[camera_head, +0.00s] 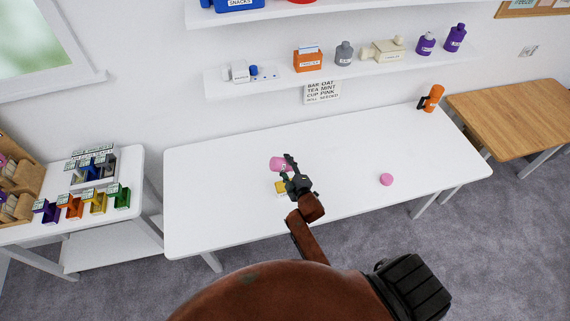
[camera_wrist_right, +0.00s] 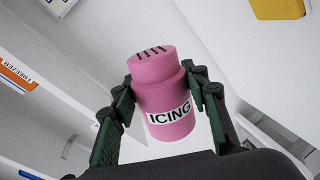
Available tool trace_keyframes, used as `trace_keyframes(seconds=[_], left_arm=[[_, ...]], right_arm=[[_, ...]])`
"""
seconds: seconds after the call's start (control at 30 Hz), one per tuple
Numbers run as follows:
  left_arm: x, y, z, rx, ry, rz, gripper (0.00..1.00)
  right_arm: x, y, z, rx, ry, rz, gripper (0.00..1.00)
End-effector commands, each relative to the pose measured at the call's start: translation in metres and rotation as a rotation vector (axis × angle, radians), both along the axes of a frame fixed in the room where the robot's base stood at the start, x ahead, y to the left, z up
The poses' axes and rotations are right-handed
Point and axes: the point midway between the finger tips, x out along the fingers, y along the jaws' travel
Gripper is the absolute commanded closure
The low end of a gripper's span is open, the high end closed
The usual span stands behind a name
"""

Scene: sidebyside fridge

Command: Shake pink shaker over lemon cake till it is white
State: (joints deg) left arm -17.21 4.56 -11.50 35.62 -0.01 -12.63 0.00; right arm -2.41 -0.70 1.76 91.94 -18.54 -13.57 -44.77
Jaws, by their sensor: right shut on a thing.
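The pink shaker (camera_head: 277,163) is in my right gripper (camera_head: 288,161), above the white table. In the right wrist view the shaker (camera_wrist_right: 164,100) has an ICING label and dark holes in its top, with a green finger on each side. In the head view it looks tipped to the left. A small yellow block, seemingly the lemon cake (camera_head: 281,188), sits just below the shaker and partly behind the gripper. Its yellow edge also seems to show in the right wrist view (camera_wrist_right: 277,8). My left gripper is not in view.
A pink round thing (camera_head: 386,179) lies on the white table (camera_head: 230,220) to the right. A wall shelf (camera_head: 225,88) holds several containers. Coloured boxes stand on the left table (camera_head: 132,212).

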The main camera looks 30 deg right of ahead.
Motion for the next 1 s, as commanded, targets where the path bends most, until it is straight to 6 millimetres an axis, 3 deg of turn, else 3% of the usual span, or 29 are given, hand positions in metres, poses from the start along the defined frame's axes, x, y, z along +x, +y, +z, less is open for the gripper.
trace_keyframes(seconds=[0.1, 0.27, 0.7, 1.0], left_arm=[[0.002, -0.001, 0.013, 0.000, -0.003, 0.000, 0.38], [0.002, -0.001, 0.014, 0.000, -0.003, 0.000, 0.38], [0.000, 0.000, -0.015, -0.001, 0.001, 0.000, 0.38], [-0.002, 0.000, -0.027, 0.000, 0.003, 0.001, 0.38]], right_arm=[[-0.001, -0.005, 0.005, 0.152, -0.036, 0.001, 0.85], [-0.002, -0.010, 0.001, 0.425, -0.103, 0.001, 0.85], [-0.002, -0.008, -0.039, 0.410, -0.099, 0.000, 0.85], [-0.002, -0.008, -0.056, 0.408, -0.099, 0.001, 0.85]])
